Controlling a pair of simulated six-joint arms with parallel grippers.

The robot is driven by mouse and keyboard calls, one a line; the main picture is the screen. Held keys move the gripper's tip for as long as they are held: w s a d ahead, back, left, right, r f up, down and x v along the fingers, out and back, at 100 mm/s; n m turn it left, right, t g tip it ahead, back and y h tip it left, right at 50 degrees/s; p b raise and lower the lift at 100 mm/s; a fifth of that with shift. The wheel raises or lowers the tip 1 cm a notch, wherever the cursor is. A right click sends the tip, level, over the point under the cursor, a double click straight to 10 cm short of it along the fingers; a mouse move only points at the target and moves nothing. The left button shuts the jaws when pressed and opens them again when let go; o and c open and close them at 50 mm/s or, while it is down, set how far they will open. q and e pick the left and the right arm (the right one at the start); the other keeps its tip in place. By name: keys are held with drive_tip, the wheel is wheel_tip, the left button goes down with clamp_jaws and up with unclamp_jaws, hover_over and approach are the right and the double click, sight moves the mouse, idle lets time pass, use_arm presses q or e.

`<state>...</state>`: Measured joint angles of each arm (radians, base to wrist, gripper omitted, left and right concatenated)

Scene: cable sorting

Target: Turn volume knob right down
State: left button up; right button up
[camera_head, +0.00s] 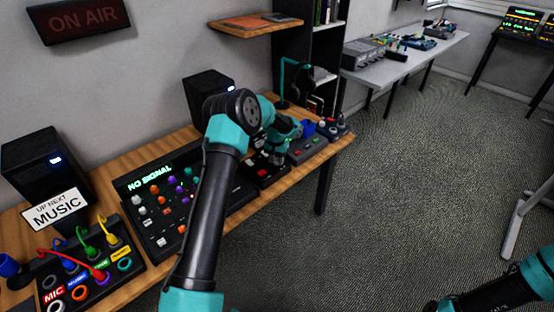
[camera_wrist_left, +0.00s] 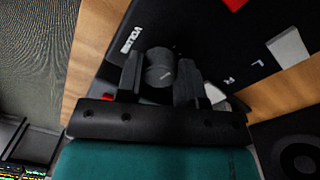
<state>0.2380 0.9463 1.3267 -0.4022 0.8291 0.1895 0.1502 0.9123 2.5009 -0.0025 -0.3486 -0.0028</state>
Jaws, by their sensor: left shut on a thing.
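The volume knob (camera_wrist_left: 159,74) is a dark round knob beside the printed word VOLUME on a black panel (camera_wrist_left: 215,30) in the left wrist view. My left gripper (camera_wrist_left: 160,82) is shut on it, with one dark finger on each side of the knob. In the head view, my left arm reaches over the desk to a dark control box (camera_head: 263,176) with a red button. The knob is hidden there behind my arm and wrist. My right arm shows at the lower right over the floor; its gripper is out of the picture.
The wooden desk (camera_head: 341,142) holds a mixer (camera_head: 148,222) showing NO SIGNAL, a patch box (camera_head: 60,281) with coloured cables, black speakers (camera_head: 40,167) and another button box (camera_head: 307,148). A shelf (camera_head: 255,31) hangs above.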

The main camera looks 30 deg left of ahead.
use_arm(q)
drive_tip(key=shift+n, duration=1.3)
drive_tip(key=o, duration=0.9)
drive_tip(key=r, duration=1.7)
drive_tip(key=shift+s+a+r, duration=0.15)
drive_tip(key=shift+a+r, duration=0.1)
drive_tip(key=shift+a, duration=0.1)
